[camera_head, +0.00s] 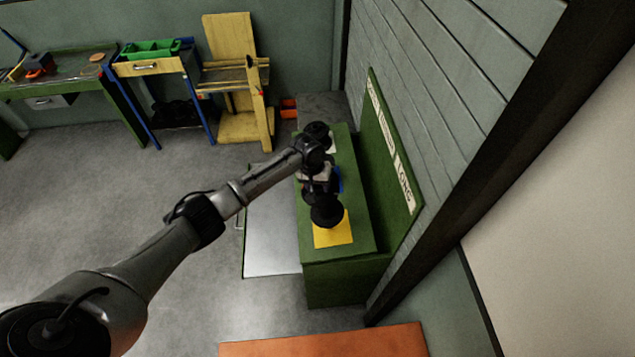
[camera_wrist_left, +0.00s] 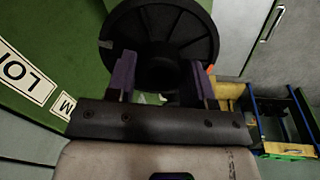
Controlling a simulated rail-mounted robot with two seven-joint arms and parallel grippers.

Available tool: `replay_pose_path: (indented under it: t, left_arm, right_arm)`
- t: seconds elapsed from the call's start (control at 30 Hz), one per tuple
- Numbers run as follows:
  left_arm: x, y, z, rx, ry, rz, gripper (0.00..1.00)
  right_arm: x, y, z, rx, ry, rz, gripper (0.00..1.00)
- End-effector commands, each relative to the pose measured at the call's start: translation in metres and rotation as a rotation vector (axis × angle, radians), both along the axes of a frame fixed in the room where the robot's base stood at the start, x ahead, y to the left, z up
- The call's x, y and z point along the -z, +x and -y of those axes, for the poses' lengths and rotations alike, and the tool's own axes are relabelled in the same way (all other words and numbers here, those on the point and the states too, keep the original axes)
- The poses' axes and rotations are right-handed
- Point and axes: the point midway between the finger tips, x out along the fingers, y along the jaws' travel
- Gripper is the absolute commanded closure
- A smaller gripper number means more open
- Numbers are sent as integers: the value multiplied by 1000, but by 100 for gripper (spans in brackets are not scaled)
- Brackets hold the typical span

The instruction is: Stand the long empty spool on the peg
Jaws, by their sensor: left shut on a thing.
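My left gripper (camera_head: 322,194) is at the end of the long arm, over the green bench. It is shut on a black spool (camera_head: 326,212), whose round flange shows above the yellow square (camera_head: 333,236). In the left wrist view the fingers (camera_wrist_left: 163,82), with purple pads, are on either side of the spool's core, and the wide black flange (camera_wrist_left: 150,18) is beyond them. I cannot make out a peg; the spool and gripper cover part of the yellow square. I cannot tell whether the spool touches anything below. My right gripper is not in view.
The green bench (camera_head: 350,246) has an upright back board (camera_head: 378,150) with a LONG label (camera_head: 405,183) beside the yellow square. A blue patch (camera_head: 339,178) shows behind the gripper. A wooden rack (camera_head: 240,85) and a worktable (camera_head: 60,75) stand at the back left.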

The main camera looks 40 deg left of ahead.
Motion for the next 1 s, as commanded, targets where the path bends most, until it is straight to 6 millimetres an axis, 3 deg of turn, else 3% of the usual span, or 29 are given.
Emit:
replay_pose_path:
  t: [0.1, 0.5, 1.0]
  left_arm:
    - [16, 1, 2, -1, -1, -1, 99]
    - [45, 5, 5, -1, 0, 0, 99]
    - [54, 7, 7, 0, 0, 0, 99]
  right_arm:
    - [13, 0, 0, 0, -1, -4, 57]
    - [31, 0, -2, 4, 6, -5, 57]
    - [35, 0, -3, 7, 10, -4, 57]
